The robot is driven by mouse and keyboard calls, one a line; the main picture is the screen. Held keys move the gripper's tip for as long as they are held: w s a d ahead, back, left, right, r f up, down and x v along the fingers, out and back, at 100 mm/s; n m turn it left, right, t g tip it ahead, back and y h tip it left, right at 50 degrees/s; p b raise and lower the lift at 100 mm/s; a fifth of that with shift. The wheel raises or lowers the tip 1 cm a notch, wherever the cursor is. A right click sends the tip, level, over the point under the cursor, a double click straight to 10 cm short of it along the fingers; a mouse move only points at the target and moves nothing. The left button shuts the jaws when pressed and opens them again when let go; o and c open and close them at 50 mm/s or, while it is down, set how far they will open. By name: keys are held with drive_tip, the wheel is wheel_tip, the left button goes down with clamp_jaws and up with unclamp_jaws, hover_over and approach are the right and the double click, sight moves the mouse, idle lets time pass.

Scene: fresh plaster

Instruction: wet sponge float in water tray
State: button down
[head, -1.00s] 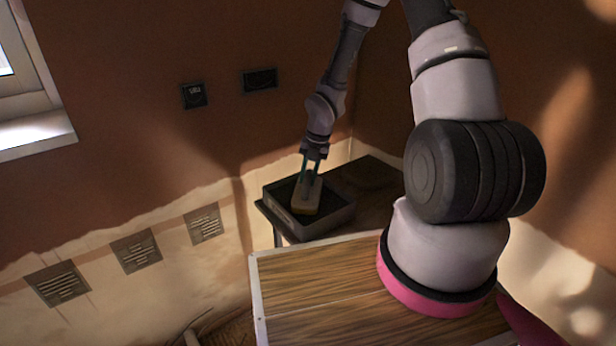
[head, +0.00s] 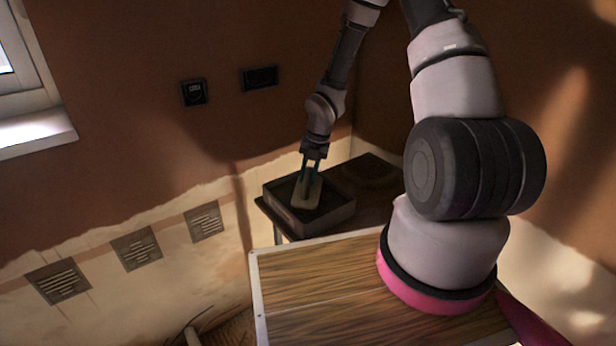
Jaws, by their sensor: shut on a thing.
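The sponge float (head: 306,198) is a pale block with a handle on top, low inside the dark water tray (head: 325,222). The tray is a shallow rectangular box on a dark stand in the corner. My gripper (head: 310,178) points down over the tray and is shut on the float's handle. The float's underside and the tray floor are hidden, so I cannot tell whether the float touches water.
A wood-grained surface (head: 330,285) with a pale edge lies in front, under my arm. Wall vents (head: 137,249), a socket (head: 194,93) and a window (head: 25,90) are at left.

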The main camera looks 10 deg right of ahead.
idle(0.5)
drive_tip(key=shift+r, duration=3.45)
